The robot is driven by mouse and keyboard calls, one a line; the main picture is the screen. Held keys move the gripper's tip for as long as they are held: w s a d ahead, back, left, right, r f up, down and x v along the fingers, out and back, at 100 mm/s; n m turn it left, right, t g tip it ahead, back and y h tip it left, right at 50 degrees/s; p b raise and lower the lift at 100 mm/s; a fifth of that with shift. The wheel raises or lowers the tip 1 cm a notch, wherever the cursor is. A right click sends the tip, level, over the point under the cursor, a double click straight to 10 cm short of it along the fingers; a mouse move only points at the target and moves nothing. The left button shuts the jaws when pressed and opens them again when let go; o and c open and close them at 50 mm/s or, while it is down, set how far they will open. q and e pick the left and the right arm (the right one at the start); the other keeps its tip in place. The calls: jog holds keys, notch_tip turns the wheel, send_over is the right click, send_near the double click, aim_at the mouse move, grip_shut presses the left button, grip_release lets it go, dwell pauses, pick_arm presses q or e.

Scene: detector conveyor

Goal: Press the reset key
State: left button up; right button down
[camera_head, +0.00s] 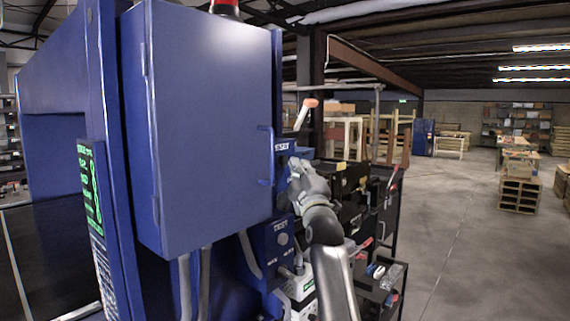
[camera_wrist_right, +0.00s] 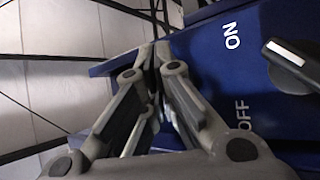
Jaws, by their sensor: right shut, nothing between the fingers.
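A small blue box with a white label that seems to read RESET (camera_head: 282,147) is on the right side of the blue cabinet in the head view. My right gripper (camera_head: 297,168) is just below and right of that label, with its fingers close to the box. The fingers are shut and empty. In the wrist view the shut fingertips (camera_wrist_right: 155,55) lie over the edge of a blue panel (camera_wrist_right: 205,60) marked ON and OFF. The reset key itself is not distinguishable; the gripper may hide it. I cannot tell whether the fingers touch anything. My left gripper is out of view.
The blue cabinet (camera_head: 205,125) with a door handle fills the left. A black selector knob (camera_wrist_right: 290,55) sits on the ON/OFF panel. A lower blue box (camera_head: 280,238) has a round button. An orange-tipped lever (camera_head: 309,103) stands above. A dark cart (camera_head: 385,270) stands right; open floor lies beyond.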

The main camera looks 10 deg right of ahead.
jog(key=s+d, duration=0.1)
jog(key=s, duration=0.1)
jog(key=s+d, duration=0.2)
jog(key=shift+b, duration=0.4)
jog(key=shift+f, duration=0.1)
dwell(0.5)
